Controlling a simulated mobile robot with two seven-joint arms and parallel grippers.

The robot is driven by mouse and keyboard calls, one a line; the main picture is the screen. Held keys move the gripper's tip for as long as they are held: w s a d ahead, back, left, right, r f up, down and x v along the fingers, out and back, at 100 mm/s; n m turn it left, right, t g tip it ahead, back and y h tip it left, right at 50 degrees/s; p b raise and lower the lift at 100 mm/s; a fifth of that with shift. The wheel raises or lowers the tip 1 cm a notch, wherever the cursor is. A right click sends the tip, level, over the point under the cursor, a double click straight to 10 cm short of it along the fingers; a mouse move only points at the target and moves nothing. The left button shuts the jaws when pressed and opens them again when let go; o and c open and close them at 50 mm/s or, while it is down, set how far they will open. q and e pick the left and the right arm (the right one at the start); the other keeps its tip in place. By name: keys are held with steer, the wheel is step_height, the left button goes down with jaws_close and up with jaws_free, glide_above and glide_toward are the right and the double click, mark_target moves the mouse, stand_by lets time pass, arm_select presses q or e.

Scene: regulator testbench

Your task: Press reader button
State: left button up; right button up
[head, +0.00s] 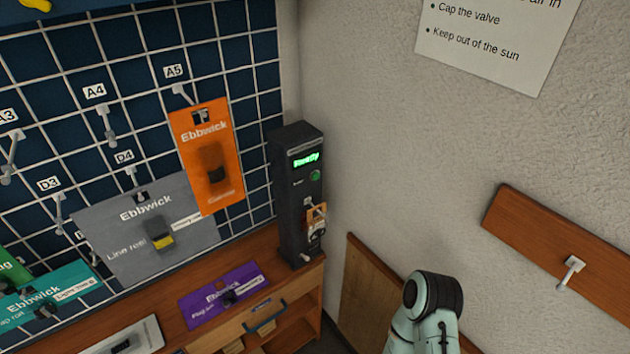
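The reader (297,195) is a tall dark grey box standing upright at the right end of the wooden bench, in the corner by the wall. Its small screen (306,159) glows with green text too blurred to read surely. A round green button (315,175) sits on its front just below the screen. Lower on the same face is a small orange-and-white item (317,218). A pale green and black link of my arm shows at the lower right, apart from the reader. Neither gripper's fingers are in view.
The wooden bench (262,252) carries a purple Ebbwick card (224,295). Orange (222,194) and grey (112,238) cards hang on the wire grid at left. A wooden rail with a white hook (571,268) is on the right wall. Space before the reader's front looks clear.

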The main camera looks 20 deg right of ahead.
stand_by(0.3)
jaws_close()
stand_by(1.6)
